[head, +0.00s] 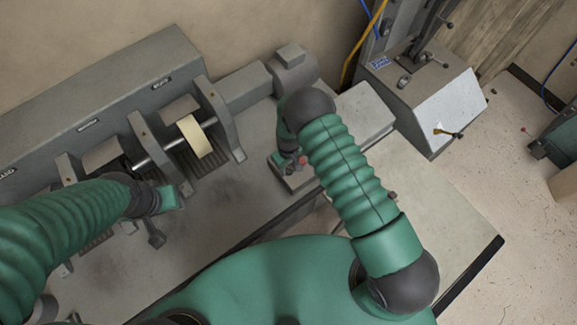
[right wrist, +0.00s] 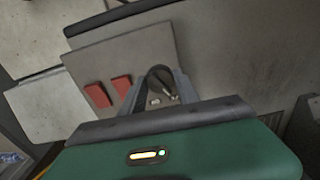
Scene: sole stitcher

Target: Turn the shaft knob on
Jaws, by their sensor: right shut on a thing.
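A grey control box (head: 298,182) with red buttons (head: 303,160) sits on the machine's table. In the right wrist view the buttons are two red blocks (right wrist: 121,86) on a grey plate. My right gripper (head: 285,163) is down at this box, left of the red button in the head view. In the right wrist view its dark fingers (right wrist: 160,92) are shut around a small part beside the red blocks, apparently the shaft knob; the knob is mostly hidden and its setting cannot be read. My left gripper (head: 172,196) is over the machine's front left; its jaws are unclear.
The grey machine (head: 110,85) has upright brackets, a metal shaft and a cream roller (head: 195,137) left of my right arm. A motor (head: 292,68) stands behind. A white-topped machine (head: 432,105) is at the back right. The tabletop at the right (head: 450,205) is clear.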

